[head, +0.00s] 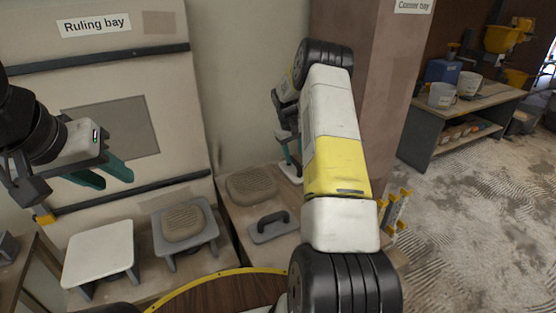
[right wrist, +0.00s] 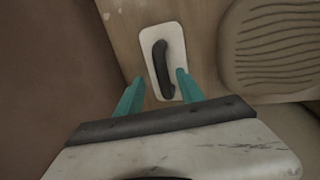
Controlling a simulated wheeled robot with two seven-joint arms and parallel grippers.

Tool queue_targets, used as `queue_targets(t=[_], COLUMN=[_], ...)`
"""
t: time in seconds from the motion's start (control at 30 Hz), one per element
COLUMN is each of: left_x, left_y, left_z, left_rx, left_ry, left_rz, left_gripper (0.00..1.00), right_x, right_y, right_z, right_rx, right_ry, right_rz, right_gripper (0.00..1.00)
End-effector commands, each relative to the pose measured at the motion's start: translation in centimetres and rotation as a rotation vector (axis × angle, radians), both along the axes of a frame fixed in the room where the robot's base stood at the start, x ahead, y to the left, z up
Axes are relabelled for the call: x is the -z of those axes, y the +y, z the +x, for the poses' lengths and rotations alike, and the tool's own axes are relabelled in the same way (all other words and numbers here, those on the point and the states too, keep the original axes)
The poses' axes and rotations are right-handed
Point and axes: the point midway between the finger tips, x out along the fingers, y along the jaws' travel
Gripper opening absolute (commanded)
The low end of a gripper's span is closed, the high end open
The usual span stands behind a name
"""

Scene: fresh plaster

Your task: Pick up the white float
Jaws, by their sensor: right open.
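The white float (right wrist: 174,36) lies flat on a wooden surface in the right wrist view, its black handle (right wrist: 160,72) upward. In the head view only a small white part of it (head: 291,174) shows past my right arm. My right gripper (right wrist: 160,77) is open, its teal fingertips on either side of the handle's lower part in the picture. Whether they reach down to handle height I cannot tell. In the head view my right gripper (head: 288,150) is partly hidden by the arm. My left gripper (head: 117,183) is open and empty before the ruling bay board.
A brown ridged pad (head: 251,185) lies next to the white float; a grey float (head: 268,236) is nearer. Another ridged pad (head: 184,222) rests on a grey stand beside a white-topped stand (head: 100,252). A reddish-brown pillar (head: 385,80) stands close to my right arm.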

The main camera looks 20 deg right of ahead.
Motion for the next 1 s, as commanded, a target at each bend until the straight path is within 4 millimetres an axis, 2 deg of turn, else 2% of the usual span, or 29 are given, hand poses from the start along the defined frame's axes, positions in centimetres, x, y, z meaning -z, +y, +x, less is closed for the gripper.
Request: queue_targets(t=[0.23, 0.5, 0.57, 0.73, 1.0], left_x=[0.0, 0.0, 0.0, 0.0, 0.0], left_y=[0.0, 0.0, 0.0, 0.0, 0.0], left_z=[0.0, 0.0, 0.0, 0.0, 0.0], left_rx=[0.0, 0.0, 0.0, 0.0, 0.0], left_ry=[0.0, 0.0, 0.0, 0.0, 0.0], left_rz=[0.0, 0.0, 0.0, 0.0, 0.0], left_gripper=[0.36, 0.36, 0.36, 0.36, 0.36], right_x=[3.8, 4.3, 4.3, 4.3, 4.2], right_y=[-0.2, -0.4, -0.4, -0.4, -0.4], right_z=[0.2, 0.4, 0.3, 0.3, 0.3], right_rx=[0.0, -0.001, -0.001, -0.001, 0.0], right_ry=[0.003, -0.001, -0.001, -0.001, -0.001], right_rz=[0.001, 0.0, 0.0, 0.0, 0.0], right_gripper=[0.45, 0.45, 0.35, 0.02, 0.0])
